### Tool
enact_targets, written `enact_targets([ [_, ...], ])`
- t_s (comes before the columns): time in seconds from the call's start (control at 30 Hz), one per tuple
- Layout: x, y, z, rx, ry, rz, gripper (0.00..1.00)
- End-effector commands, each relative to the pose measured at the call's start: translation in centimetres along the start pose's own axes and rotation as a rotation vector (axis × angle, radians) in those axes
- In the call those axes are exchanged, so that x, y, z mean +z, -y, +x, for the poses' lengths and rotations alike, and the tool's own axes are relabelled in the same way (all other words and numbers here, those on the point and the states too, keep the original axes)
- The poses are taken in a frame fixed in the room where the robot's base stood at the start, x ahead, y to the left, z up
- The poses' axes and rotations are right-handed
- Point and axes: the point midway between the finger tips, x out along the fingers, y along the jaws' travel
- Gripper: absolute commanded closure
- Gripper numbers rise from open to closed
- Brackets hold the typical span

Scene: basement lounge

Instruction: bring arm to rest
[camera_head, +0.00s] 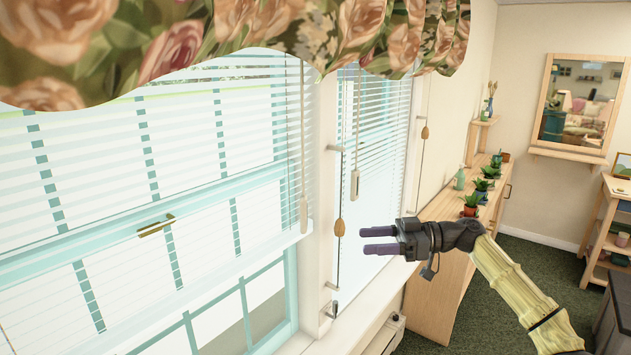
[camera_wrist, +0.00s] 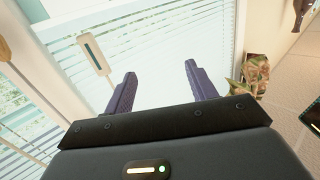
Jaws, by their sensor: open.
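My gripper (camera_head: 372,241) is at the lower middle right of the head view, in front of the window wall, with its purple fingers pointing left. The fingers are apart with nothing between them. My arm reaches in from the lower right corner. In the wrist view my gripper (camera_wrist: 158,85) also shows its two fingers spread, with white blinds beyond them. No object is held.
Windows with white blinds (camera_head: 375,130) fill the left and middle, with hanging cords and wooden pulls (camera_head: 339,228). A wooden cabinet (camera_head: 437,300) bearing several potted plants stands behind my gripper. A mirror (camera_head: 580,103) hangs at the right. Green carpet (camera_head: 535,275) shows between cabinet and shelf.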

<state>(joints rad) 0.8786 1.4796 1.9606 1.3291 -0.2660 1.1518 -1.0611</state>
Motion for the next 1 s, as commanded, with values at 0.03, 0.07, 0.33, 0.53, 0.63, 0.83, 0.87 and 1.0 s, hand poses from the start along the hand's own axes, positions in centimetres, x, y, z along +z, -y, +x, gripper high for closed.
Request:
enact_targets([
  [0.03,0.1,0.2,1.0,-0.013,0.020,0.008,0.44],
  [0.07,0.2,0.3,1.6,-0.018,0.030,0.013,0.44],
  [0.33,2.2,2.0,8.1,-0.078,0.181,0.096,0.44],
  [0.53,6.0,5.0,14.9,-0.126,0.390,0.207,0.44],
  [0.63,9.3,7.3,18.2,-0.132,0.540,0.285,0.44],
  [0.83,15.8,11.6,20.7,-0.065,0.820,0.434,0.44],
  [0.87,16.6,12.2,20.6,-0.047,0.859,0.455,0.44],
  [1.0,20.1,14.5,19.3,0.067,1.023,0.548,0.44],
])
